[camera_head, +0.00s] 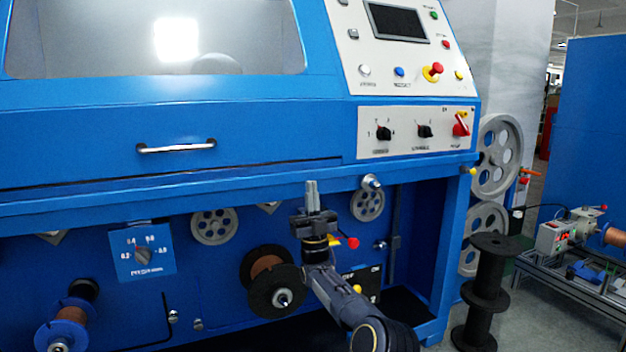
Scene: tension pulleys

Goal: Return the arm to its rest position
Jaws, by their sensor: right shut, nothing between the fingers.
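My right arm comes in from the bottom right, and my right gripper (312,190) points up in front of the blue machine (110,135). Its fingers are together and hold nothing. It stands between a grey pulley on the left (214,226) and a smaller grey pulley on the right (367,205), apart from both in the picture. Just below and left of it is a black spool with copper wire (268,275). A red-tipped lever (352,243) shows right beside my wrist. My left gripper is not in view.
A control panel (400,60) with a screen and knobs is at the upper right of the machine. A blue spool (68,322) sits at the lower left.

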